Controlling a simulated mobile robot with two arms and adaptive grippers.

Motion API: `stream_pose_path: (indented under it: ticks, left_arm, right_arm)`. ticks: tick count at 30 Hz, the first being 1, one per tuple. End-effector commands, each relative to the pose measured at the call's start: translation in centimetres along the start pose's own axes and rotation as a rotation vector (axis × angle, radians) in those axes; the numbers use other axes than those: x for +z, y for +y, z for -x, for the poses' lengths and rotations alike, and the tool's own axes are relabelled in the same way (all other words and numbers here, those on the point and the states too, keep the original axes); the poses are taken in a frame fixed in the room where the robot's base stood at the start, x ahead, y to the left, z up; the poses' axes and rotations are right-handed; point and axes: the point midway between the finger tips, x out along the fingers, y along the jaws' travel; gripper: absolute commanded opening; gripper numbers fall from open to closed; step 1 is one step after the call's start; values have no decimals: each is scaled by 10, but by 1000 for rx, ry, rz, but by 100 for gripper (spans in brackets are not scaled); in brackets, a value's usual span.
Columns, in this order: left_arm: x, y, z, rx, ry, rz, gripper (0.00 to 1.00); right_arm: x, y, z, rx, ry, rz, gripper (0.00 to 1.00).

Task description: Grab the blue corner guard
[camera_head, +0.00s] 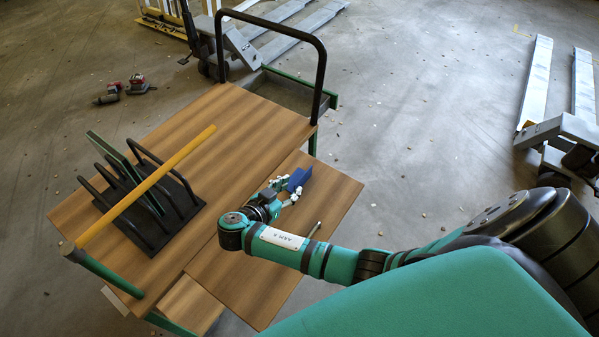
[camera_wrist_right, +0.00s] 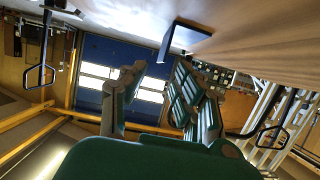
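The blue corner guard (camera_head: 298,179) stands on the lower wooden board (camera_head: 330,199) of the cart, near that board's far edge. In the right wrist view the guard (camera_wrist_right: 184,37) shows as a dark angled piece just past my fingertips, a little right of the gap. My right gripper (camera_head: 285,189) is low over the board, close beside the guard. In its wrist view my right gripper (camera_wrist_right: 160,72) has its fingers spread with nothing visible between them. Whether a finger touches the guard cannot be told. My left gripper is not in view.
A black slotted rack (camera_head: 150,226) with a panel stands on the cart's upper wooden top (camera_head: 240,125). A yellow bar (camera_head: 150,184) crosses above it. A small metallic tool (camera_head: 314,229) lies on the lower board. A black handle (camera_head: 275,25) rises at the far end.

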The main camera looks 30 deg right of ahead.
Motion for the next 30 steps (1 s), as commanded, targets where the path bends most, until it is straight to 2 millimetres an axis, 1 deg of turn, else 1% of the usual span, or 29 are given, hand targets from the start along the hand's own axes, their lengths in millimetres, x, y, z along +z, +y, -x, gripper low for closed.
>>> stream_pose_path:
  ticks: [1, 3, 5, 9, 12, 14, 18, 21, 24, 28, 29, 30]
  left_arm:
    - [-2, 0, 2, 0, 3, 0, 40]
    - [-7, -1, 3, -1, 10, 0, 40]
    - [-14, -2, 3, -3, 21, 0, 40]
    - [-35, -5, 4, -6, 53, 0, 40]
    - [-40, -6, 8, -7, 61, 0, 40]
    - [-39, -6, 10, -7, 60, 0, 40]
    - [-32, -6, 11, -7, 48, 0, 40]
    - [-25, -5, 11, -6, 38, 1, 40]
    - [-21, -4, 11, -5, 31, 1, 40]
    - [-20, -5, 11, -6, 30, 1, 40]
    - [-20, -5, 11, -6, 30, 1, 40]
    - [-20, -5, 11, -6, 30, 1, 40]
  right_arm:
    - [-2, 0, -10, 1, 2, 0, 31]
    - [-1, 0, -20, 1, 2, 1, 31]
    - [0, 0, -26, 0, 0, 1, 31]
    - [0, 0, -33, 0, 0, -1, 31]
    - [0, 0, -44, 1, 1, 1, 31]
    - [0, -1, -53, 2, 2, 2, 31]
    - [2, -2, -74, 1, 0, 1, 31]
    - [3, -2, -82, 0, -1, 0, 31]
    - [4, -2, -84, 0, -2, 0, 31]
    - [4, -2, -84, -1, -2, 0, 31]
    - [4, -2, -84, -1, -2, 0, 29]
    - [4, -2, -84, -1, -2, 0, 24]
